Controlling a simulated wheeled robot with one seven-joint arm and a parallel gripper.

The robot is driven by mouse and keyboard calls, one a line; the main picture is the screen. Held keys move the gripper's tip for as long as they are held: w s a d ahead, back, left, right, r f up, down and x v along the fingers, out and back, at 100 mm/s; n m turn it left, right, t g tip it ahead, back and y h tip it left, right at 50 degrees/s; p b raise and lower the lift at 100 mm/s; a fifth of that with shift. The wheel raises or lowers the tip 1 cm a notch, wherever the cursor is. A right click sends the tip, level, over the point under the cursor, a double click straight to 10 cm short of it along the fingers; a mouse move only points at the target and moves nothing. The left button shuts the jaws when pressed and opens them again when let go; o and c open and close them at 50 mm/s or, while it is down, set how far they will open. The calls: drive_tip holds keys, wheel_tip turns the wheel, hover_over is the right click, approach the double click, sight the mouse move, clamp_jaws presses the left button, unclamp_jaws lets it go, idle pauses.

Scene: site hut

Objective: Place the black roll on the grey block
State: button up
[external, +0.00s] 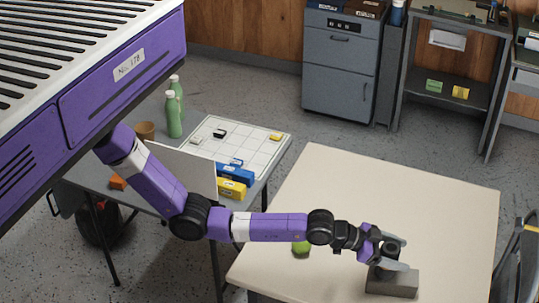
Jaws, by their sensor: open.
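The grey block (392,283) lies on the cream table near its front right. The black roll (391,248) shows as a small dark ring between my gripper's fingers, directly above the block in the picture. My gripper (385,258) is open, with its grey fingers around the roll and low over the block. The fingers hide the roll's lower part, so I cannot tell whether it rests on the block.
A green round object (301,248) sits on the cream table (400,190) below my forearm. The table's middle and back are clear. A grey table at left holds green bottles (174,115), a white gridded board (255,150), and blue (235,173) and yellow (233,190) boxes.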

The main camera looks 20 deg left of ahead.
drive_tip(key=shift+r, duration=0.15)
drive_tip(key=v, duration=1.2)
drive_tip(key=shift+p, duration=0.35)
drive_tip(key=shift+r, duration=0.15)
